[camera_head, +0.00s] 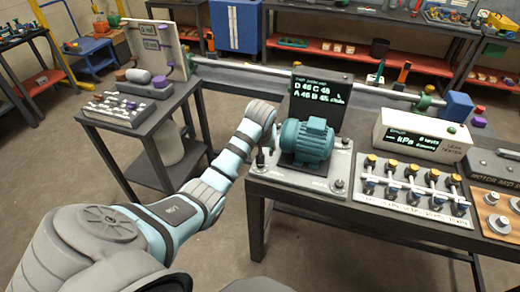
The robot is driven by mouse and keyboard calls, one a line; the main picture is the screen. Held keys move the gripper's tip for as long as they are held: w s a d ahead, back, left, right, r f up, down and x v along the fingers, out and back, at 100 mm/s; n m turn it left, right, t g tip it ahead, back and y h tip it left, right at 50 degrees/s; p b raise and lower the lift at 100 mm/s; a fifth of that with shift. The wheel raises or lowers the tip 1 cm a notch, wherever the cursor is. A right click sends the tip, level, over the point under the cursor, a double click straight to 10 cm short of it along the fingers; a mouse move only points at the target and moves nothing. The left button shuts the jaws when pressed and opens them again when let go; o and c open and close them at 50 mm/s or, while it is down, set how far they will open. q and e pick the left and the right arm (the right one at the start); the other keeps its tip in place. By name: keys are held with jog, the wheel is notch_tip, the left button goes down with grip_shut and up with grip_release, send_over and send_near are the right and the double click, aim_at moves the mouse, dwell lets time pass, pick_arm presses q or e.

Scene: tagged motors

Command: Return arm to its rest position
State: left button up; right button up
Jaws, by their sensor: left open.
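My left arm reaches in from the lower left toward the dark workbench (256,222). My left gripper (264,152) is at the end of its grey wrist, pointing down near the left edge of the motor's grey plate (300,181). It is small and partly hidden, and I see nothing held in it. A teal motor (306,141) sits on this plate, just right of the gripper. The gripper looks apart from the motor, but contact with the plate cannot be told. My right gripper is not in view.
A black display (318,100) stands behind the motor. A pressure tester (423,136) and a valve board (414,190) are to the right. A side table (131,118) with a control box stands left. Floor between the tables is open.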

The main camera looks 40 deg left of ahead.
pick_arm(q)
jog(key=shift+s+d+r, duration=0.1)
jog(key=shift+r, duration=0.15)
jog(key=shift+f, duration=0.1)
jog(key=s+d+f+m+g, duration=0.1)
jog(key=s+f, duration=0.4)
jog(key=f, duration=0.5)
jog(key=s+d+f+m+h+b, duration=0.1)
jog(key=s+d+f+m, duration=0.1)
jog(key=s+f, duration=0.55)
jog(key=s+d+f+m+g, duration=0.1)
jog(key=s+f, duration=0.2)
jog(key=f, duration=0.9)
jog(key=s+d+f+m, duration=0.1)
jog(key=s+f, duration=0.3)
jog(key=s, duration=0.6)
jog(key=s+d+f+m, duration=0.1)
jog(key=s+d+f, duration=0.3)
jog(key=s, duration=0.6)
jog(key=s+d+f+m+h, duration=0.1)
jog(key=s+f, duration=0.3)
jog(key=s, duration=0.6)
jog(key=shift+s+d+f+m+b, duration=0.2)
jog(key=shift+d+f+m+b, duration=0.25)
jog(key=shift+d, duration=0.3)
jog(key=shift+r, duration=0.1)
